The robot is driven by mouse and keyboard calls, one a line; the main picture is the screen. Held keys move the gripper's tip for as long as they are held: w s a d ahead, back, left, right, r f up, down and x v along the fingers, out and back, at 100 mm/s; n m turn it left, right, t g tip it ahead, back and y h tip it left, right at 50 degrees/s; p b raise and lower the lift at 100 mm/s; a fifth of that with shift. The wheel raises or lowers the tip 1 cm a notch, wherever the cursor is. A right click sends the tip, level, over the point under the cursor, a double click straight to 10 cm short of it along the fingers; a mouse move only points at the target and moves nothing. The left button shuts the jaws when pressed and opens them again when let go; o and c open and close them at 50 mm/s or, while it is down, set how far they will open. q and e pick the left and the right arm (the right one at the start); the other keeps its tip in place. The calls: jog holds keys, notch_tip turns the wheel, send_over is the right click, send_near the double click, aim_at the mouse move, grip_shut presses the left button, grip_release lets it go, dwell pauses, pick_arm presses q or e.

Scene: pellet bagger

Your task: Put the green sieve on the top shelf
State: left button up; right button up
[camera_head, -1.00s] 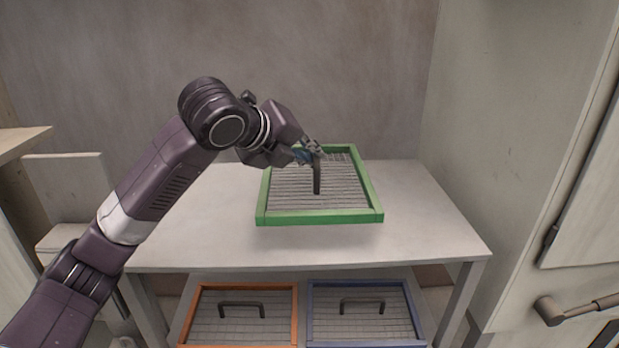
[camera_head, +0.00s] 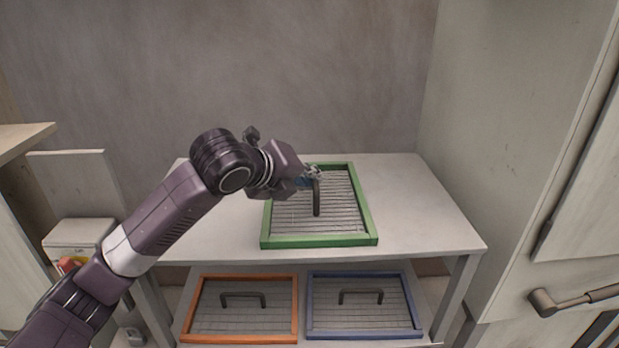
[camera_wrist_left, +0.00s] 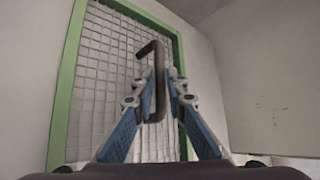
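The green sieve (camera_head: 320,241), a green frame with a wire mesh and a dark handle, is over the white top shelf (camera_head: 425,215) and looks flat on it or very close to it. My left gripper (camera_head: 315,176) is at the sieve's handle. In the left wrist view, the blue-and-grey fingers of my left gripper (camera_wrist_left: 161,80) are on both sides of the dark handle and look closed on it. The green frame (camera_wrist_left: 66,90) and mesh show behind them. My right gripper is not in view.
An orange sieve (camera_head: 297,310) and a blue sieve (camera_head: 311,310) lie side by side on the lower shelf. A pale cabinet with a handle (camera_head: 575,299) stands at the right. A white box (camera_head: 75,233) is at the left. The top shelf is clear around the green sieve.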

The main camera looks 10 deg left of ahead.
pick_arm(q)
jog(key=shift+o, duration=1.4)
jog(key=shift+s+r, duration=0.1)
jog(key=shift+s+a+r+b, duration=0.15)
jog(key=shift+s+a+b, duration=0.1)
jog(key=shift+b, duration=0.1)
jog(key=b+v, duration=0.4)
jog(key=v, duration=0.7)
jog(key=shift+d+r, duration=0.1)
